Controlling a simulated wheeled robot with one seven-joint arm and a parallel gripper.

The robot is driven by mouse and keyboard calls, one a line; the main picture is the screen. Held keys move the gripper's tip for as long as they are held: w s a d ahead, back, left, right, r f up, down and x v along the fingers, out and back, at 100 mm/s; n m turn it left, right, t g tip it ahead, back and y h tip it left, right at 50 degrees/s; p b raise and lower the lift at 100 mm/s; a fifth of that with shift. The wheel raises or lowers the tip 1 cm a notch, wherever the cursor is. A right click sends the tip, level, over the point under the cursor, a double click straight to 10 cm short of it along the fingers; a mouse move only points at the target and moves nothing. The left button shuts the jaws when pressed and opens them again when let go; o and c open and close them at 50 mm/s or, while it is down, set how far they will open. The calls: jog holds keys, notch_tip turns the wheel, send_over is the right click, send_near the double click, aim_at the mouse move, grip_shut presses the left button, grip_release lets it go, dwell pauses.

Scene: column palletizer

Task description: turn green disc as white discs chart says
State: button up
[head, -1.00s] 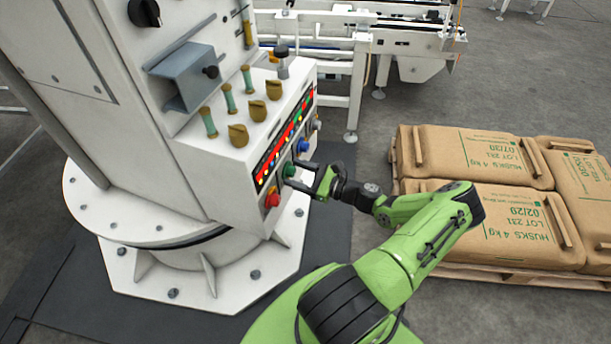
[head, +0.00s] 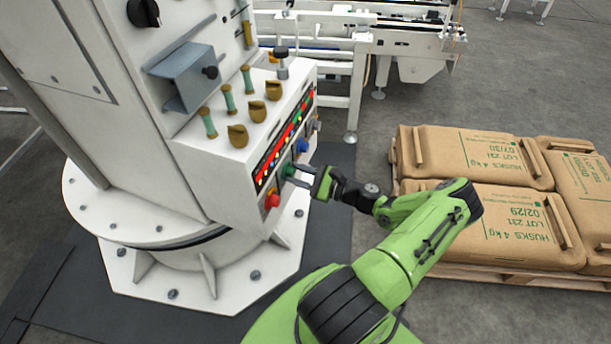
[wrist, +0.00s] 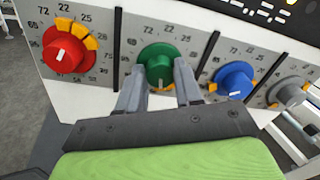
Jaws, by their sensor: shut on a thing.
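The green disc (wrist: 162,58) is a round knob on the white panel, with printed numbers such as 72, 22 and 25 around it. In the head view the green disc (head: 289,170) is partly hidden by my gripper (head: 301,176). My gripper (wrist: 166,80) is shut on the green disc, one finger on each side of its lower part. An orange mark shows below it between the fingers. Its pointer is not clear. A black strip (head: 284,140) above the knobs carries red, yellow and pale marks, too small to read. I cannot make out a white discs chart.
A red knob (wrist: 70,45) is left of the green disc; a blue knob (wrist: 233,79) and a grey knob (wrist: 288,92) are to its right, close by. Brass levers (head: 238,135) stick out above. Stacked brown sacks (head: 500,220) lie right of my arm.

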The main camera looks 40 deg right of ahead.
jog(key=n+b, duration=0.1)
jog(key=n, duration=0.5)
jog(key=shift+r+n+b, duration=0.1)
jog(key=shift+n+b, duration=0.35)
jog(key=shift+n, duration=1.35)
jog(key=shift+d+r, duration=0.1)
jog(key=o, duration=1)
jog(key=shift+o, duration=0.2)
jog(key=shift+s+d, duration=0.1)
jog(key=shift+s, duration=0.15)
jog(key=p+v, duration=0.1)
jog(key=v, duration=1.4)
jog(key=shift+f, duration=0.25)
